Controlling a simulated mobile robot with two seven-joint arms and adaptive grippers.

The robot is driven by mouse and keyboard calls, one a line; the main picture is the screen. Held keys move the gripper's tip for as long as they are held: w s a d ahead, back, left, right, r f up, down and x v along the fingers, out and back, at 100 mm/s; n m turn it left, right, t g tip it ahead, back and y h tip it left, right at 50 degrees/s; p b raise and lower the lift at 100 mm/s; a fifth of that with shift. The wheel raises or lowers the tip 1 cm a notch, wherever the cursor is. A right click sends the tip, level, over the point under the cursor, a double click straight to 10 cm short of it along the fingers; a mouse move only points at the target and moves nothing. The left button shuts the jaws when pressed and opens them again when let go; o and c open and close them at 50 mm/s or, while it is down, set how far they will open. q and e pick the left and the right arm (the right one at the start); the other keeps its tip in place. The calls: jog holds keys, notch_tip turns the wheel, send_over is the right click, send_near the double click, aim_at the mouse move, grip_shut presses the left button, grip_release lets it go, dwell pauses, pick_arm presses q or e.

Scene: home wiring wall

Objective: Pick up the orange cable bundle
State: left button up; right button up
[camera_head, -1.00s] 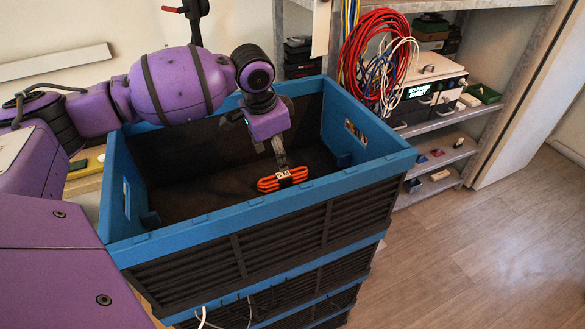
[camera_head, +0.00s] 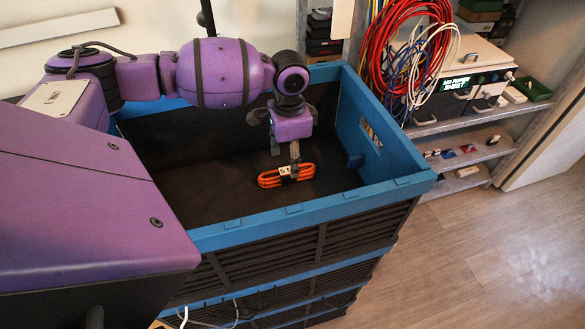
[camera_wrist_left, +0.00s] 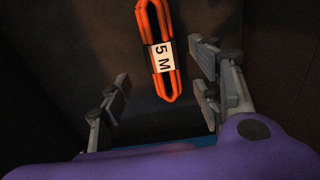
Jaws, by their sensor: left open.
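The orange cable bundle (camera_head: 270,181) lies inside the blue-rimmed crate (camera_head: 268,229), on its dark floor. A white label reading "5 M" wraps the middle of the bundle, which also shows in the left wrist view (camera_wrist_left: 168,88). My left gripper (camera_head: 295,160) points down into the crate, right over the bundle. In the left wrist view its fingers stand apart on either side of the bundle, with gaps to it and nothing held. How high the fingertips are above the bundle I cannot tell. My right gripper is not in view.
The crate walls surround my left gripper, with the near rim close in front of the bundle. Red, blue and white cable coils (camera_head: 384,50) hang at the right. Wooden floor (camera_head: 470,260) is clear at the lower right.

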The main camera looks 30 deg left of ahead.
aim_at(287, 171)
pick_arm(q)
jog(key=shift+s+a+f, duration=0.1)
jog(key=shift+s+f, duration=0.2)
jog(key=shift+f, duration=0.25)
jog(key=f, duration=0.5)
jog(key=shift+w+a, duration=0.15)
jog(key=shift+a, duration=0.15)
jog(key=shift+r, duration=0.15)
jog(key=c, duration=1.4)
jog(key=shift+c, duration=0.2)
